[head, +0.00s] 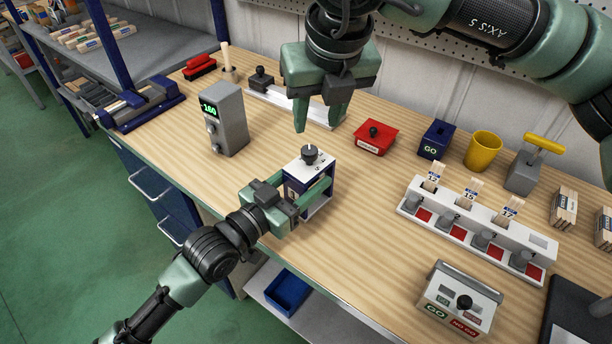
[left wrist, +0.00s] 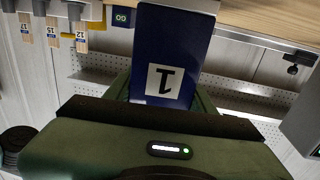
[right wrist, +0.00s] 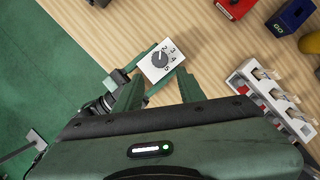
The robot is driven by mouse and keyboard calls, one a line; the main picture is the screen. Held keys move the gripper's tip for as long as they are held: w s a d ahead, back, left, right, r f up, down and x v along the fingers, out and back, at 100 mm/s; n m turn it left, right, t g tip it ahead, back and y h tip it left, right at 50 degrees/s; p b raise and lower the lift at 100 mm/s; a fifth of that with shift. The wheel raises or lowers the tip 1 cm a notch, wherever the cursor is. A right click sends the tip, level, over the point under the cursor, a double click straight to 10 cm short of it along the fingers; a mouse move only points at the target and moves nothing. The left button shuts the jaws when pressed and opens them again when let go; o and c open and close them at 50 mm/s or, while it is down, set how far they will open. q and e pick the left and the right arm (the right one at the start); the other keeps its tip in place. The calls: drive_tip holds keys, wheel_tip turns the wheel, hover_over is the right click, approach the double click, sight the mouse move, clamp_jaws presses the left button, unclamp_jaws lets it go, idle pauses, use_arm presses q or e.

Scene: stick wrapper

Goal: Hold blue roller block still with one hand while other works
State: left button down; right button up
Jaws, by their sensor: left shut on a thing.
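The blue roller block (head: 320,204) stands upright near the front edge of the wooden bench, with a white top plate and a dark knob (head: 309,153). My left gripper (head: 308,188) is shut on the block from the front, one finger along each side. The left wrist view shows the block's blue face (left wrist: 175,42) with a number 1 label between the fingers. My right gripper (head: 319,118) is open and empty, above and behind the block, pointing down. In the right wrist view the knob (right wrist: 160,59) and its numbers lie beyond the open fingers (right wrist: 160,90).
A grey box (head: 226,118) with a lit display stands left of the block. A red box (head: 374,137), blue GO box (head: 436,139) and yellow cup (head: 483,150) stand to the right. A white rack (head: 478,228) with labelled sticks is farther right. The bench between block and rack is clear.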

sight(309, 149)
drive_tip(key=shift+o, duration=0.3)
drive_tip(key=n, duration=0.1)
drive_tip(key=w+n, duration=0.1)
drive_tip(key=n, duration=0.1)
drive_tip(key=r+n, duration=0.1)
drive_tip(key=n, duration=0.1)
drive_tip(key=shift+w+a+g, duration=0.15)
drive_tip(key=shift+w+g, duration=0.15)
drive_tip(key=f+n+g, duration=0.1)
drive_tip(key=f+n, duration=0.2)
drive_tip(key=n, duration=0.3)
drive_tip(key=w+f+n+g, duration=0.1)
drive_tip(key=f+n, duration=0.2)
drive_tip(key=n, duration=0.3)
drive_tip(key=w+a+f+n+g+h, duration=0.1)
drive_tip(key=f+n, duration=0.3)
drive_tip(key=n, duration=0.3)
drive_tip(key=shift+w, duration=0.15)
clamp_jaws()
